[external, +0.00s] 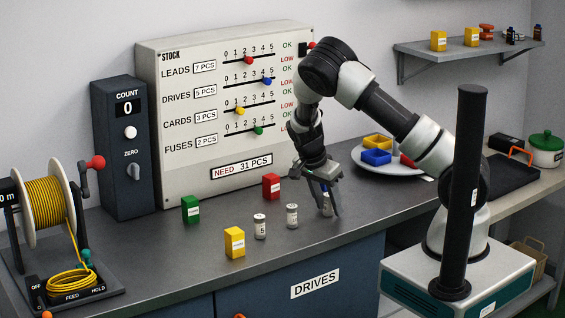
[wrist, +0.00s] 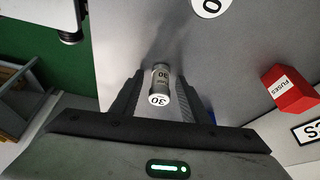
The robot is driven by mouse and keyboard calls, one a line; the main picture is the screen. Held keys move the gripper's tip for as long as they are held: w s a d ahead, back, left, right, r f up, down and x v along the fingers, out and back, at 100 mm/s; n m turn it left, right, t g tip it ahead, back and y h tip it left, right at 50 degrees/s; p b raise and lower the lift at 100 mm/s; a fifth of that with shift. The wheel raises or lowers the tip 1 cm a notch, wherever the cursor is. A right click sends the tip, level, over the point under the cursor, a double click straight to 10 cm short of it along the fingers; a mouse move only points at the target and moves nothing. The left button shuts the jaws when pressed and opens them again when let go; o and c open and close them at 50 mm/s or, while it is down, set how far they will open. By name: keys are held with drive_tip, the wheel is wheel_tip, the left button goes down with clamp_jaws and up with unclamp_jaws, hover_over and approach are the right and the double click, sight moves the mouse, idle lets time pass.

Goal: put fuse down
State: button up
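A small silvery fuse (wrist: 160,82) marked 30 shows in the wrist view between the two dark fingers of my gripper (wrist: 161,88). A gap shows on each side of it, so the fingers look open around it. In the external view my gripper (external: 328,203) points down at the counter, its fingers astride the fuse, which is partly hidden. The fuse seems upright on the counter. Two more small upright cylinders, one nearer (external: 260,227) and one closer to my gripper (external: 292,216), stand to its left.
Red (external: 271,187), green (external: 190,209) and yellow (external: 234,242) boxes stand on the dark counter (external: 190,258). The stock board (external: 225,120) stands behind. A plate (external: 362,168) with coloured bins lies to the right. A wire spool (external: 50,210) is at far left.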

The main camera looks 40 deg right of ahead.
drive_tip(key=shift+r, duration=0.25)
drive_tip(key=w+v, duration=0.1)
drive_tip(key=v, duration=1)
drive_tip(key=s+r+n+t+y, duration=0.2)
drive_tip(key=s+r+n, duration=0.6)
drive_tip(key=s, duration=0.5)
drive_tip(key=s+a+r+n+t+y, duration=0.1)
drive_tip(key=s+r+n+t+y, duration=0.1)
drive_tip(key=s+r+n, duration=0.6)
drive_tip(key=s+r, duration=0.3)
drive_tip(key=s, duration=0.1)
drive_tip(key=shift+s+t+y, duration=0.3)
drive_tip(key=shift+s+t, duration=0.1)
drive_tip(key=shift+r, duration=0.1)
